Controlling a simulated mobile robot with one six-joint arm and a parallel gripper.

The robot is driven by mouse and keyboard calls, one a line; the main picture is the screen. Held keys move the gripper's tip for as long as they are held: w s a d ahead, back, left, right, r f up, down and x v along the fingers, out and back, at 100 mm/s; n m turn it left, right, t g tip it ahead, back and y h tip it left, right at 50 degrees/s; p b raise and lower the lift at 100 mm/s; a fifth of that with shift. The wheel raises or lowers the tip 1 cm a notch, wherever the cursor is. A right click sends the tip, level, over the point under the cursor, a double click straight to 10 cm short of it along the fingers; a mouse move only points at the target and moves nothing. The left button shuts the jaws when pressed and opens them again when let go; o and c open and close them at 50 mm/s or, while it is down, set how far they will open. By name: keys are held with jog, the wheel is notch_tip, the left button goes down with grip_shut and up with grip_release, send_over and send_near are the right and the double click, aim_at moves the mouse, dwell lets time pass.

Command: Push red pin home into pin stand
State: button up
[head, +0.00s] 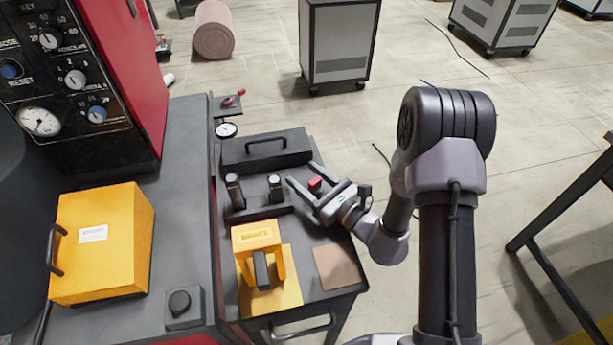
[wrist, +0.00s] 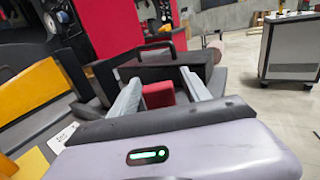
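A small red block-like piece (head: 315,184), perhaps the head of the red pin, shows between the fingers of my gripper (head: 301,173). The wrist view also shows this red piece (wrist: 158,94) between the two grey fingers, which stand apart. I cannot tell whether either finger touches it. Its lower part is hidden, so I cannot tell how deep it sits. A dark base with two short black posts (head: 275,187) stands left of my fingertips. I cannot tell for sure which part is the pin stand.
A black handled case (head: 267,150) lies behind the posts. A yellow bracket (head: 257,237) and a brown square pad (head: 336,266) are in front on the same dark table. A yellow box (head: 100,243) sits on the bench at left. A grey cabinet (head: 338,42) stands farther back on open floor.

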jog(key=p+v, duration=0.4)
jog(key=v, duration=1.3)
jog(key=s+a+r+n+g+h, duration=0.1)
jog(key=s+a+r+n+g, duration=0.3)
jog(key=s+r+n+g, duration=0.4)
jog(key=s+a+r+n+g+h, duration=0.2)
jog(key=s+a+r+n+g, duration=0.3)
jog(key=n, duration=0.4)
jog(key=d+r+n+t+h, duration=0.5)
jog(key=d+r+t+h, duration=0.1)
jog(key=d+r+h, duration=0.2)
jog(key=shift+s+d+r, duration=0.25)
jog(key=shift+d+r, duration=0.3)
